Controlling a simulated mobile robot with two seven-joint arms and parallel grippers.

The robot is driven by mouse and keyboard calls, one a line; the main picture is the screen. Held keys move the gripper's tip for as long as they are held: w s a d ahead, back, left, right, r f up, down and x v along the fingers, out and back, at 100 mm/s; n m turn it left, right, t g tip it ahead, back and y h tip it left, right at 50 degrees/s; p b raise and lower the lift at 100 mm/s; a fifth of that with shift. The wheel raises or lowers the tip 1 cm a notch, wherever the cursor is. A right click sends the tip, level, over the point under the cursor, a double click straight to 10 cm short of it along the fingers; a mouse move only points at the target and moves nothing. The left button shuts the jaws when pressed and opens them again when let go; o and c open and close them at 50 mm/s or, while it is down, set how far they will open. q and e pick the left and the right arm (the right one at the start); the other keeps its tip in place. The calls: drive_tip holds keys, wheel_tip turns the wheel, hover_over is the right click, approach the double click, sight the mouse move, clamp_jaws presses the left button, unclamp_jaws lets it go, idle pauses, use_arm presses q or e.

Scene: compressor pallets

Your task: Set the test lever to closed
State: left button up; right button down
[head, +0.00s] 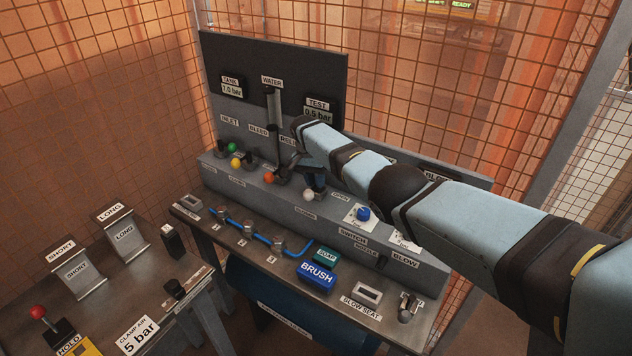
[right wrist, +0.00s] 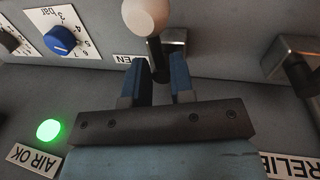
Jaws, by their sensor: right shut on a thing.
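The lever with a white knob (head: 308,195) is on the grey sloping panel, near the OPEN label (head: 341,197) and above the CLOSED label (head: 305,211). I take it for the test lever; its own name label is hidden by my arm. My right gripper (head: 315,181) is shut on this lever. In the right wrist view, the two blue fingers (right wrist: 160,82) pinch its dark stem, with the white knob (right wrist: 145,15) sticking out beyond them. The knob sits at the front, closer to CLOSED. My left gripper is out of view.
Levers with green (head: 232,147), yellow (head: 235,162) and orange (head: 268,178) knobs stand to the left. A blue dial (head: 363,214) is to the right. The TEST gauge (head: 317,113) is behind my arm's wrist. A green lamp (right wrist: 48,130) is lit beside AIR OK.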

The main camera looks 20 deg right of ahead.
drive_tip(key=shift+w+r+m, duration=0.1)
drive_tip(key=shift+w+m, duration=0.05)
drive_tip(key=shift+m, duration=0.45)
drive_tip(key=c, duration=1.2)
unclamp_jaws()
drive_tip(key=shift+r, duration=0.35)
drive_tip(key=r, duration=0.4)
drive_tip(key=w+a+r, duration=0.1)
drive_tip(key=r, duration=0.3)
drive_tip(key=w+r+b, duration=0.1)
drive_tip(key=r, duration=0.3)
drive_tip(key=shift+w+a+r, duration=0.1)
drive_tip(key=shift+a+r, duration=0.15)
drive_tip(key=shift+r, duration=0.15)
